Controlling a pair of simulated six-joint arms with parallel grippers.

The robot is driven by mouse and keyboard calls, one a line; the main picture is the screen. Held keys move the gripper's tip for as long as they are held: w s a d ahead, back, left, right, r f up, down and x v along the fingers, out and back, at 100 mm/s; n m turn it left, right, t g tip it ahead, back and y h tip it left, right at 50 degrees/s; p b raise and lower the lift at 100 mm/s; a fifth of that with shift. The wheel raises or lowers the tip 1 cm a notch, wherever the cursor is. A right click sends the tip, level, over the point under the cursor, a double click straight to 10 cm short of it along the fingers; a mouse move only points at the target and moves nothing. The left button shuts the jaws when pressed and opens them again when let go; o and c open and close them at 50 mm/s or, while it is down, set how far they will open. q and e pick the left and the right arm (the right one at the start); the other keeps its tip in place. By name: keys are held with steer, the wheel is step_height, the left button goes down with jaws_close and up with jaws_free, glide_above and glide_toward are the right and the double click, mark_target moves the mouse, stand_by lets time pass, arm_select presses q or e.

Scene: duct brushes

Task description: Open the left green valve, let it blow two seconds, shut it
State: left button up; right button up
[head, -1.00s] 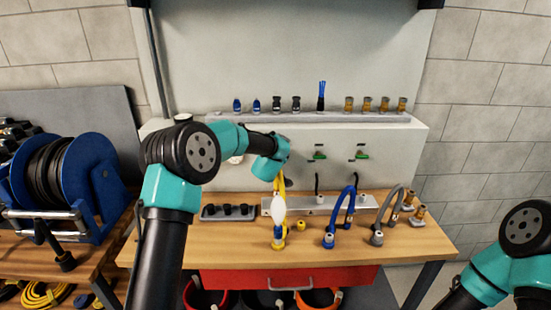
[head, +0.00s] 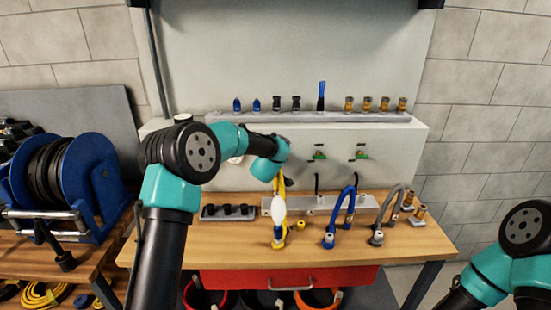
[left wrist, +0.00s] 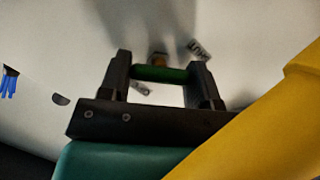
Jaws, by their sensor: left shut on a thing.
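In the left wrist view my left gripper (left wrist: 163,73) is shut on a green valve handle (left wrist: 152,75) against the pale panel, one dark finger at each end of it. Small printed labels lie beside it. In the head view my left wrist hides this valve and the fingers. Two other green valves, the middle one (head: 319,155) and the right one (head: 361,155), are on the panel to the right. A yellow hose (head: 282,184) hangs below my wrist, with a white oval shape (head: 278,205) in front of it. My right gripper is out of view.
A blue hose (head: 343,205) and a grey hose (head: 389,214) stand on the wooden bench (head: 225,251). A shelf (head: 315,117) above holds several fittings and a blue brush (head: 321,95). A blue hose reel (head: 95,170) stands at the left.

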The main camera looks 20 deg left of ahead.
arm_select(q)
steer(key=shift+n, duration=0.3)
steer(key=shift+a+f+n+t+h, duration=0.1)
steer(key=shift+n+t+h, duration=0.4)
steer(key=shift+n, duration=0.5)
steer(key=shift+n+t+h, duration=0.4)
steer(key=shift+n+h, duration=0.1)
steer(key=shift+n, duration=0.5)
steer(key=o, duration=0.9)
steer(key=shift+s, duration=0.2)
steer(key=s+r, duration=0.1)
steer(key=s, duration=0.4)
steer(key=s+r, duration=0.1)
steer(key=s, duration=0.5)
steer(key=s+a+r, duration=0.1)
steer(key=s, duration=0.5)
steer(key=shift+w, duration=0.1)
